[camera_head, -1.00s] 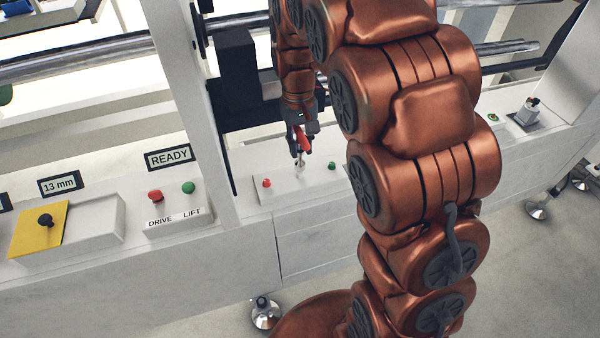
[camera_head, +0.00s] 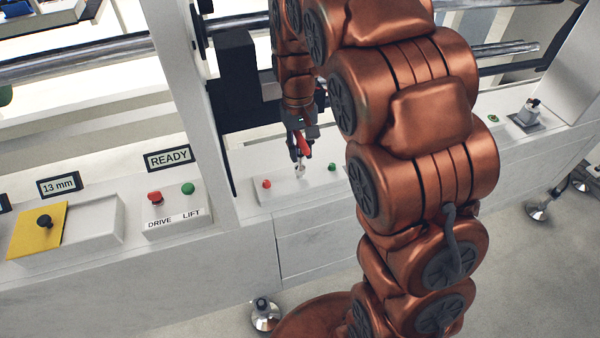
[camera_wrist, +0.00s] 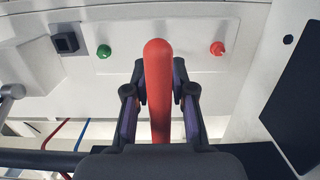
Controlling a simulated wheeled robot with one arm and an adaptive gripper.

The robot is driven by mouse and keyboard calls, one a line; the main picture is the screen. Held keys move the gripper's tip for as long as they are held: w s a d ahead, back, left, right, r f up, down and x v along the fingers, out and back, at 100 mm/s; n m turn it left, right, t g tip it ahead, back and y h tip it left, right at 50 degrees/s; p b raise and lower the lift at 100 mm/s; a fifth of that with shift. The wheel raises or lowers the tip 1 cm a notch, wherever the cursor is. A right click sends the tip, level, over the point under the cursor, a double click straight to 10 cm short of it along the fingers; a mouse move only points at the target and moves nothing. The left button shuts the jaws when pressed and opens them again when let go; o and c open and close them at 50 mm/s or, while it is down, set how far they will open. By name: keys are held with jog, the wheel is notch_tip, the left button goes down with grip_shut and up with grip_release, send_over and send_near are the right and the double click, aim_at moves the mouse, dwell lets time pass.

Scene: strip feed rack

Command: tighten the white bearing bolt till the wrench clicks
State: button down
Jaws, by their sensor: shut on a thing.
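My gripper (camera_head: 301,150) is shut on the red-handled wrench (camera_head: 304,144) above a small panel on the machine's front ledge. In the wrist view, the red handle (camera_wrist: 158,75) stands between the two dark fingers of my gripper (camera_wrist: 159,98). Below the gripper in the head view is a small pale piece at the white bearing bolt's place (camera_head: 300,172). It is too small to tell whether the wrench is seated on the bolt. The handle hides this spot in the wrist view.
The DRIVE/LIFT box (camera_head: 174,210) and READY sign (camera_head: 169,158) are to the left. A yellow plate (camera_head: 38,228) lies further left. A white upright post stands close left of my gripper.

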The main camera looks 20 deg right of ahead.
jog(key=shift+f, duration=0.75)
jog(key=m+p, duration=0.1)
jog(key=m, duration=0.4)
jog(key=shift+m+y, duration=0.3)
jog(key=shift+a+m+t+y+p, duration=0.15)
jog(key=shift+m+p, duration=0.45)
jog(key=shift+m, duration=0.65)
jog(key=shift+m+t+y+p, duration=0.15)
jog(key=shift+m+p, duration=0.45)
jog(key=shift+m, duration=0.65)
jog(key=shift+w+m+p, duration=0.1)
jog(key=shift+m+p, duration=0.4)
jog(key=shift+m, duration=0.3)
jog(key=shift+m+t+p, duration=0.3)
jog(key=shift+m+p, duration=0.95)
jog(key=shift+m, duration=0.55)
jog(key=shift+w+r+m+t+p, duration=0.1)
jog(key=shift+m+t+p, duration=0.05)
jog(key=shift+m+p, duration=0.95)
jog(key=shift+w+m+t+p, duration=0.1)
jog(key=shift+m+t+p, duration=0.05)
jog(key=shift+m+p, duration=1.4)
jog(key=shift+m, duration=0.25)
